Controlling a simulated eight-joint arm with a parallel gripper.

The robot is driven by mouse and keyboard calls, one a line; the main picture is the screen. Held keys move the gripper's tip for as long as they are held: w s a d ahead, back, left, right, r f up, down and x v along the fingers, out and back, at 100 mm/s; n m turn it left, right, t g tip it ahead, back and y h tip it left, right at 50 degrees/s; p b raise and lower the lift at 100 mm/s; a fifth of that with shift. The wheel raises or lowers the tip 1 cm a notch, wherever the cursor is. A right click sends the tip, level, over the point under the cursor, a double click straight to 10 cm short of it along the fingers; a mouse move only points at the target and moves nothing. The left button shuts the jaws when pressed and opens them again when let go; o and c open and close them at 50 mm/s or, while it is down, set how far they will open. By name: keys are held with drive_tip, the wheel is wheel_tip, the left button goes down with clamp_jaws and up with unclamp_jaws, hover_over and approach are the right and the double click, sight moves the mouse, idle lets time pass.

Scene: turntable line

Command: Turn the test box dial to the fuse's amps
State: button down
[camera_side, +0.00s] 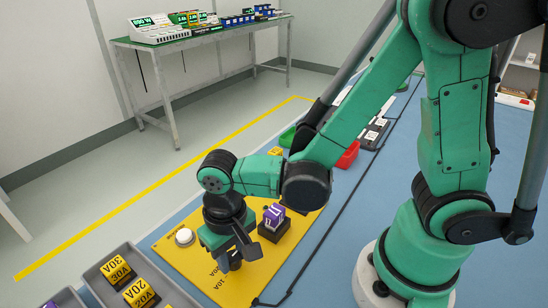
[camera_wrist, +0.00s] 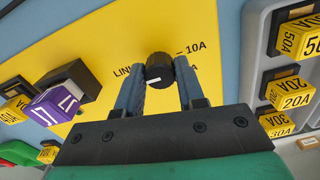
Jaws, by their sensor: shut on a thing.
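The yellow test box panel (camera_side: 185,262) lies on the blue bench and also fills the middle of the wrist view (camera_wrist: 110,50). Its black dial (camera_wrist: 158,69) has a white pointer mark and sits beside a printed "10A"; other scale print is partly covered. My gripper (camera_wrist: 160,84) is shut on the dial, a finger on each side. In the side view my gripper (camera_side: 232,262) points down at the panel and hides most of the dial. A purple fuse (camera_side: 273,215) sits in a black holder on the panel; its marking in the wrist view (camera_wrist: 55,108) is hard to read.
A grey tray (camera_side: 112,252) with yellow 30A and 20A fuses stands beside the panel; 50A fuses also show in the wrist view. A white round button (camera_side: 184,237) is on the panel. Green and red bins (camera_side: 348,155) lie behind my arm.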

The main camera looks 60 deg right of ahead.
sight(233, 256)
drive_tip(key=n, duration=0.4)
drive_tip(key=shift+n, duration=2.4)
drive_tip(key=c, duration=0.5)
unclamp_jaws()
drive_tip(key=shift+c, duration=0.2)
drive_tip(key=shift+r, duration=2.8)
